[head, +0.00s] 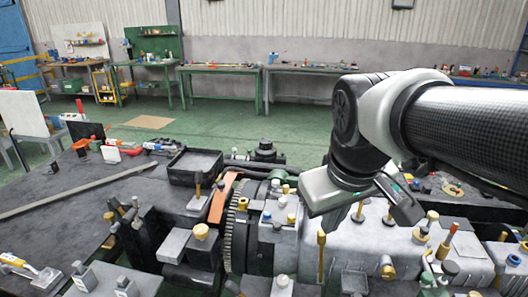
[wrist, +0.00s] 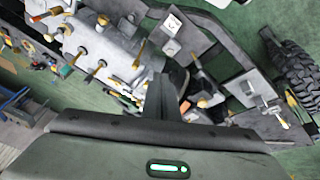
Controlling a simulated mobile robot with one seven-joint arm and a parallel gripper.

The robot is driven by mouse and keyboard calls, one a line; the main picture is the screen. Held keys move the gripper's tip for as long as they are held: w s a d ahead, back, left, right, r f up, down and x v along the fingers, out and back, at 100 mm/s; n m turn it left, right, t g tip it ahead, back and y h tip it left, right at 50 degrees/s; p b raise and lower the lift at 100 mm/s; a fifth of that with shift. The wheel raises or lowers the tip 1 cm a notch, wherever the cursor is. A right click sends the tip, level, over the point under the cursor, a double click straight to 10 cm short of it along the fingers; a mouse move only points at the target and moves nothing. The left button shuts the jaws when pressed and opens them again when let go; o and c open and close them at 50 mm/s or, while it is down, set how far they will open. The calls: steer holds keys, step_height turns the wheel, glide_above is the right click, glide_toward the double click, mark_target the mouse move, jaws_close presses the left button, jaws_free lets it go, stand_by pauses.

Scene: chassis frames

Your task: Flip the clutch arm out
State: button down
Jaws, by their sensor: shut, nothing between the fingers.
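My gripper shows in the head view (head: 402,212) above the grey gearbox assembly (head: 345,245), tilted downward. In the wrist view, its dark fingers (wrist: 165,98) are together with nothing between them, and they appear apart from the parts below. An orange curved arm (head: 222,197) stands beside the toothed ring gear (head: 238,230) left of my gripper in the head view. I cannot tell for certain whether this orange piece is the clutch arm. Several yellow-capped levers and knobs stick up from the gearbox. My gripper body hides part of the assembly in both views.
A black tray (head: 195,167) lies behind the assembly at left. A large treaded tire (wrist: 292,70) shows at right in the wrist view. Green benches (head: 220,68) stand far back.

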steer(key=w+a+f+n+g+h+b, duration=0.15)
steer(key=w+f+n, duration=0.4)
steer(key=w, duration=0.55)
steer(key=w+f+n+g+h+b, duration=0.15)
steer(key=w+f+n, duration=0.4)
steer(key=w, duration=0.55)
steer(key=w+f+n+g, duration=0.1)
steer(key=w+f+n, duration=0.2)
steer(key=f, duration=0.7)
steer(key=shift+w+a+f+g, duration=0.2)
steer(key=shift+w+a+g, duration=0.25)
steer(key=shift+w, duration=0.8)
steer(key=d+f+p, duration=0.1)
steer(key=d+f, duration=0.6)
steer(key=f, duration=0.2)
steer(key=shift+s+d, duration=0.2)
steer(key=shift+s, duration=0.15)
steer(key=shift+d, duration=0.1)
